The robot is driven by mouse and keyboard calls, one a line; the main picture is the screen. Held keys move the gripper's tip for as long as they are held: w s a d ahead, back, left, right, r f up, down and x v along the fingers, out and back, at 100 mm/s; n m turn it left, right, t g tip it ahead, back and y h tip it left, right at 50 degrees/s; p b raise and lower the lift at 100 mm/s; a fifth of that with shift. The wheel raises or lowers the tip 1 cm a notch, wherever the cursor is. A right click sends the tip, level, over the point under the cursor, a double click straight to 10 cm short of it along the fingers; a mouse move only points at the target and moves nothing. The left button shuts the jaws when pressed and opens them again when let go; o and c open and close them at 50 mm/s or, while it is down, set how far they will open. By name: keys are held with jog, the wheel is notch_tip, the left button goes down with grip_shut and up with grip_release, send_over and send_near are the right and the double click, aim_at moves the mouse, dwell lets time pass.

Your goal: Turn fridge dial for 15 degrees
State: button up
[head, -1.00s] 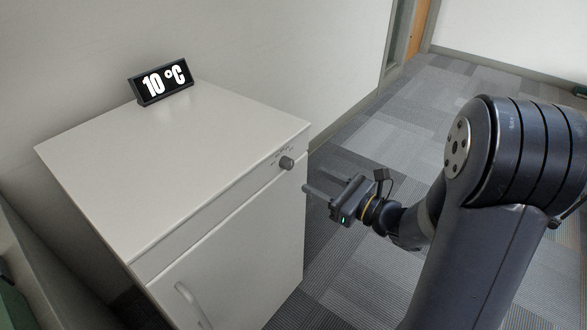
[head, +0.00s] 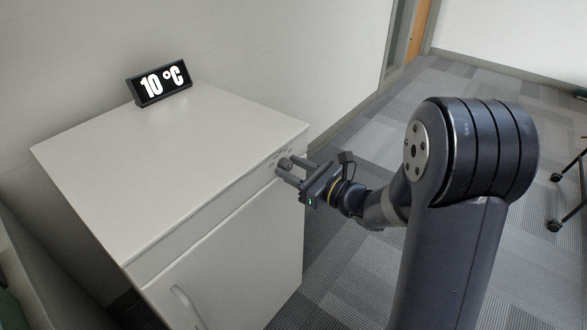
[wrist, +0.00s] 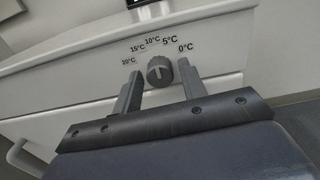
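The fridge (head: 180,170) is a white cabinet with a grey round dial (head: 284,163) near the right end of its front top strip. In the wrist view the dial (wrist: 159,71) has a pale pointer mark aimed roughly up, with printed labels from 0°C to 20°C arched above it. A black display (head: 160,82) on the fridge top reads 10 °C. My gripper (head: 288,173) is open at the dial. In the wrist view its two fingers (wrist: 160,82) stand left and right of the dial, with gaps visible on both sides.
The fridge door has a curved handle (head: 188,306) below the strip. Grey carpet (head: 350,270) lies open to the right of the fridge. A wall stands close behind it, and dark chair legs show at the far right.

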jog(key=c, duration=0.8)
jog(key=shift+o, duration=0.2)
jog(key=shift+f+b, duration=0.1)
jog(key=shift+b, duration=0.2)
jog(key=n+b, duration=0.2)
jog(key=b, duration=0.1)
jog(key=shift+f+n, duration=0.15)
jog(key=shift+n, duration=0.15)
jog(key=n+b, duration=0.1)
jog(key=b, duration=0.2)
jog(key=shift+n, duration=0.4)
jog(key=shift+n+b, duration=0.6)
jog(key=shift+b, duration=0.1)
jog(key=shift+r, duration=0.25)
jog(key=o, duration=1)
